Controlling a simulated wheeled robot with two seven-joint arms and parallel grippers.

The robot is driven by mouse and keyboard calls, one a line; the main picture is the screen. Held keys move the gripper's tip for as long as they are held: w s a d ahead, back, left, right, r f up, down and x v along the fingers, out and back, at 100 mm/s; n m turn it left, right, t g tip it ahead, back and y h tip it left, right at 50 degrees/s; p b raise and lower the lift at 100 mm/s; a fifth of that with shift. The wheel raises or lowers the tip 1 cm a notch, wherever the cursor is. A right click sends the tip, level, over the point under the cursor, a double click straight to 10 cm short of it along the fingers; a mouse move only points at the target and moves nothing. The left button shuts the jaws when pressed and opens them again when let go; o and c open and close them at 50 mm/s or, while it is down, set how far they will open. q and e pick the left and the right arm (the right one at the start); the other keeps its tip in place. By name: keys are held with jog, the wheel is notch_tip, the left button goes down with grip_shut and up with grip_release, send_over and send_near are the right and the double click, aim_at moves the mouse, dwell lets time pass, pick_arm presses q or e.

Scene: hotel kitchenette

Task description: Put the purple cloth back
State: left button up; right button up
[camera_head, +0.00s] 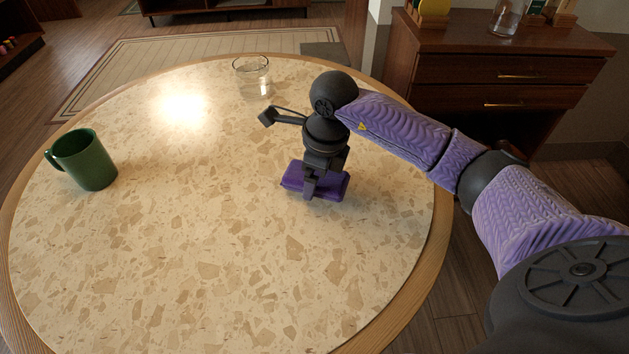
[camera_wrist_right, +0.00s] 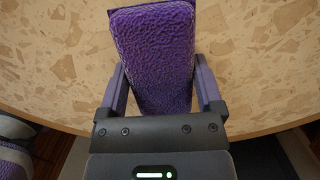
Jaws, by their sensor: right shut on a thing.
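The purple cloth (camera_head: 331,184) is a small folded pad at the right part of the round table (camera_head: 230,270). My right gripper (camera_head: 311,192) points down over it with the fingers around its sides. In the right wrist view the cloth (camera_wrist_right: 153,55) lies between the two fingers of my right gripper (camera_wrist_right: 160,90), which is shut on it. Whether the cloth touches the tabletop or is slightly above it, I cannot tell. My left gripper is not in view.
A green mug (camera_head: 88,160) stands at the table's left. A clear glass (camera_head: 252,78) stands at the back edge. A wooden drawer cabinet (camera_head: 490,75) with a glass jar (camera_head: 506,18) on top is at the back right. The table's middle and front are clear.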

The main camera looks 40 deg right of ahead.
jog(key=shift+f, duration=0.85)
jog(key=shift+r, duration=0.2)
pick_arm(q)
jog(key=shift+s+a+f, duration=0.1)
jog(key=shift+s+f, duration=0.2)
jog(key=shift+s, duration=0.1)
pick_arm(e)
jog(key=shift+f, duration=0.1)
jog(key=o, duration=1)
jog(key=shift+c, duration=0.2)
jog(key=r+p, duration=0.1)
jog(key=r, duration=0.2)
jog(key=s+r+p, duration=0.1)
jog(key=r+p, duration=0.1)
jog(key=r, duration=0.2)
jog(key=d+r+p, duration=0.1)
jog(key=r+p, duration=0.1)
jog(key=r, duration=0.2)
jog(key=shift+s+r, duration=0.1)
jog(key=shift+s, duration=0.05)
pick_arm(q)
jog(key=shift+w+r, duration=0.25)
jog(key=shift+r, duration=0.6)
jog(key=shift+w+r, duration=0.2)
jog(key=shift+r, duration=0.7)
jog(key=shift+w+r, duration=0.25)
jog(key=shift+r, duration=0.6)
pick_arm(e)
jog(key=shift+s+r, duration=0.1)
jog(key=shift+r, duration=0.35)
